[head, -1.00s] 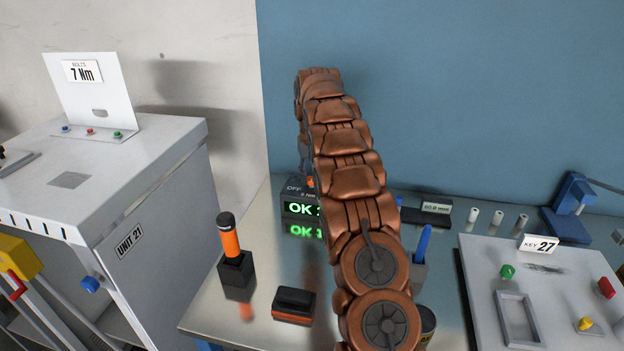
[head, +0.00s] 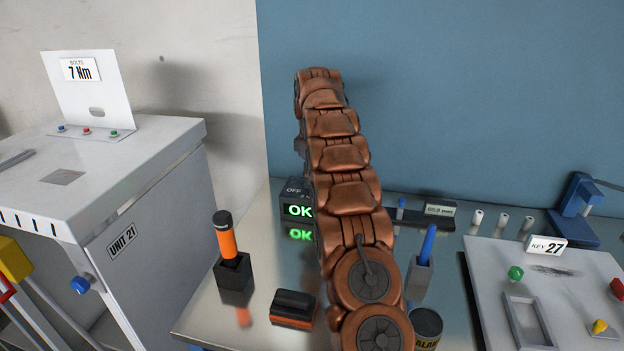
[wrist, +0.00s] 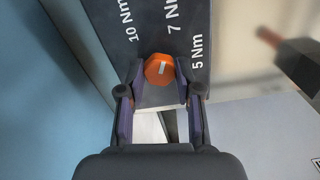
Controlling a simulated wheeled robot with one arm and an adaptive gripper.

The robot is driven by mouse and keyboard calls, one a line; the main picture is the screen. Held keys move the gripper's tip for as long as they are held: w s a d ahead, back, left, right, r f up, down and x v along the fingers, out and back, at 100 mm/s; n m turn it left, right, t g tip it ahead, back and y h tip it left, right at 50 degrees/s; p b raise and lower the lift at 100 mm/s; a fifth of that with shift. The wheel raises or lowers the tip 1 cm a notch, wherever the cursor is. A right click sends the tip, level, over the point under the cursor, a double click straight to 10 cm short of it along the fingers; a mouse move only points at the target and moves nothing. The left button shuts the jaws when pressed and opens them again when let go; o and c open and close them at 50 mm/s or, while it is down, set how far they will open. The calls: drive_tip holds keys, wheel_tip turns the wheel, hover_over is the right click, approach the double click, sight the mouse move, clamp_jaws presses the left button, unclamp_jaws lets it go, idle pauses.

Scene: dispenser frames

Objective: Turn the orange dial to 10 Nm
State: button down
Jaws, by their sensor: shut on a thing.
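The orange dial (wrist: 159,70) sits on a dark grey panel (wrist: 160,25) in the wrist view, with a short white mark on its face. White labels around it read 10 Nm, 7 Nm and 5 Nm; I cannot tell exactly which one the mark points to. My gripper (wrist: 160,80) has a finger on each side of the dial and is shut on it. In the head view the dark box with the green OK display (head: 299,211) stands at the back of the bench, partly covered by my arm. The dial and my fingertips are hidden there.
An orange-handled tool (head: 225,236) stands in a black holder left of my arm, near a black and orange block (head: 293,308). A blue tool (head: 428,243) and a dark can (head: 425,326) are to the right. A grey cabinet (head: 160,210) stands left.

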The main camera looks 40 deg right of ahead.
drive_tip(key=n, duration=0.5)
drive_tip(key=shift+n+b, duration=0.3)
drive_tip(key=shift+b, duration=0.05)
drive_tip(key=n, duration=0.5)
drive_tip(key=shift+b, duration=0.3)
drive_tip(key=shift+n, duration=0.3)
drive_tip(key=c, duration=0.8)
unclamp_jaws()
drive_tip(key=shift+r, duration=0.1)
